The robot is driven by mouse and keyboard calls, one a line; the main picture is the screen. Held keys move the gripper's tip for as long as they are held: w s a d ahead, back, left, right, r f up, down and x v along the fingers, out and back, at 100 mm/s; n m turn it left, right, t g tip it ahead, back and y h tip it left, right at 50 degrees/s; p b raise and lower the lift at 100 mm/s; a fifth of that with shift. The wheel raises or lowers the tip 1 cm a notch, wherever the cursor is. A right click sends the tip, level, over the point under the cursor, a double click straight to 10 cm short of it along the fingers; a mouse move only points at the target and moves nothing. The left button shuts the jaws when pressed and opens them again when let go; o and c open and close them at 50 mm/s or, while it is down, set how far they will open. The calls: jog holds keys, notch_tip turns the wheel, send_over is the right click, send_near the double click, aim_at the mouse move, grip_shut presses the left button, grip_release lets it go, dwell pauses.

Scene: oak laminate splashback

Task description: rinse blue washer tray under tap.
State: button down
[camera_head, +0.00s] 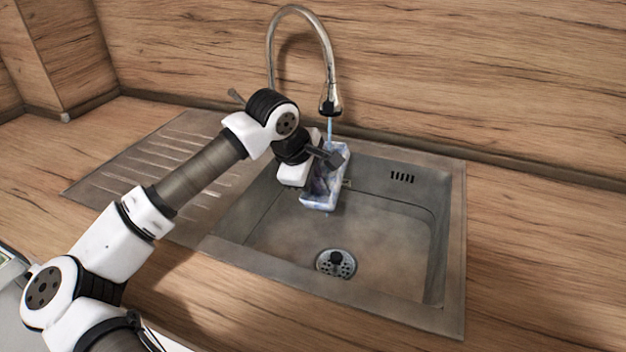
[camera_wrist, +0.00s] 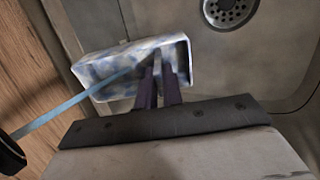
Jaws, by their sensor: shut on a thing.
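The blue washer tray (camera_head: 325,188) is a small, mottled blue-and-white box held over the sink basin, tilted, below the tap (camera_head: 331,100). My gripper (camera_head: 335,160) is shut on it. In the wrist view the fingers of my gripper (camera_wrist: 160,80) are closed on the tray's wall, and the tray (camera_wrist: 110,68) lies beyond them. A thin blue stream of water (camera_head: 329,130) falls from the tap onto the tray. The stream also crosses the wrist view (camera_wrist: 70,103) and ends at the tray. The tray's underside is hidden.
The steel sink basin (camera_head: 390,235) is empty around the drain (camera_head: 336,262), with free room right of the tray. The ribbed drainboard (camera_head: 150,170) is left, under my arm. The tall curved faucet neck (camera_head: 300,12) and wooden splashback (camera_head: 450,70) stand behind.

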jog(key=shift+s+d, duration=0.1)
dwell(0.3)
jog(key=shift+s+d+b, duration=0.35)
jog(key=shift+b, duration=0.15)
jog(key=shift+w+a, duration=0.1)
jog(key=shift+w, duration=0.05)
jog(key=shift+w+a+b, duration=0.3)
jog(key=shift+a, duration=0.05)
jog(key=shift+s, duration=0.1)
jog(key=shift+s+d+b, duration=0.35)
jog(key=shift+d+b, duration=0.1)
jog(key=s+a+b, duration=0.3)
jog(key=s+a, duration=0.2)
jog(key=s, duration=0.1)
jog(key=shift+a, duration=0.2)
dwell(0.7)
